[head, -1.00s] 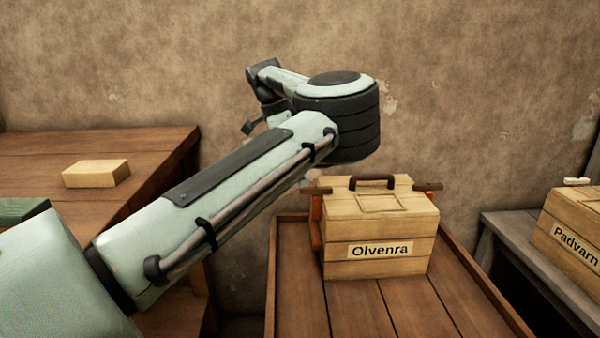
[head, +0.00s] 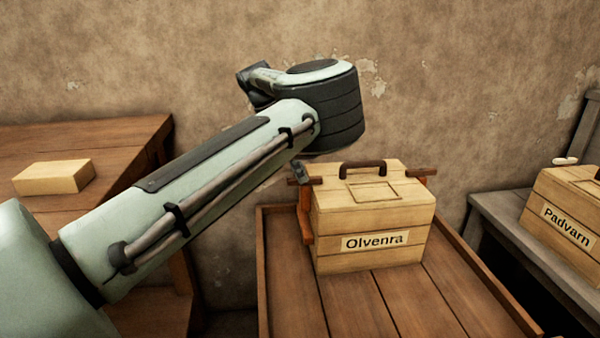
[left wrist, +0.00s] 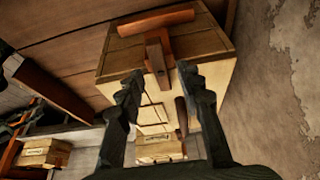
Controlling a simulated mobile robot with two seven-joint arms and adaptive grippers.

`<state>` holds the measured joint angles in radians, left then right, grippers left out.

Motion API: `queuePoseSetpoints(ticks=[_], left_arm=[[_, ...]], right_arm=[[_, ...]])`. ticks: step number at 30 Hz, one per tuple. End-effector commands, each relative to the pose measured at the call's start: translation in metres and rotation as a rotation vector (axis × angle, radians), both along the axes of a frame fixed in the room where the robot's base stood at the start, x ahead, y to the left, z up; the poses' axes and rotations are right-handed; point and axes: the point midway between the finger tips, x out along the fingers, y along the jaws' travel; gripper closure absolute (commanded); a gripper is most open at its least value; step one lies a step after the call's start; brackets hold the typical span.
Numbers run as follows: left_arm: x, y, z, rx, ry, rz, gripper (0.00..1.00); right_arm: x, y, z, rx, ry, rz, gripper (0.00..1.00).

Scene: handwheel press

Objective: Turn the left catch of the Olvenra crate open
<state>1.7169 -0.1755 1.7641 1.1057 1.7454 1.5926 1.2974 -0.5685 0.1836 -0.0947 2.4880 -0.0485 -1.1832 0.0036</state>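The Olvenra crate (head: 372,220) is pale wood with a dark top handle (head: 363,169) and a name label. It stands closed on a wooden surface (head: 400,300). Its left catch (head: 306,212) is a reddish-brown bracket with a crossbar, on the crate's left side. My left gripper (head: 299,172) is mostly hidden by its arm in the head view, above that side. In the left wrist view, its dark fingers (left wrist: 158,74) are open, one on each side of the catch's stem (left wrist: 156,60). Contact cannot be told. My right gripper is not in view.
A pale block (head: 53,177) lies on a brown table (head: 110,150) at the left. A plaster wall (head: 430,100) rises behind. A raised rim (head: 262,270) edges the Olvenra crate's surface.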

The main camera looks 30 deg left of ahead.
Motion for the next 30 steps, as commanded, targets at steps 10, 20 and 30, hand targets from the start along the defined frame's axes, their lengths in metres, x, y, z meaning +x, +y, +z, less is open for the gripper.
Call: queuePoseSetpoints(ticks=[10,20,30], left_arm=[[0.0033,-0.0043,-0.0136,0.001,-0.001,0.0,0.64],[0.0032,-0.0043,-0.0132,0.0,0.0,0.0,0.92],[0.0037,-0.0041,-0.0121,-0.001,0.001,-0.032,1.0]], right_arm=[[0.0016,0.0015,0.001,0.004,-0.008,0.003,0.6],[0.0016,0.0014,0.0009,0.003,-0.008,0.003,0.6],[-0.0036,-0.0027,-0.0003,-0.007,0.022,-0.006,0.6]])
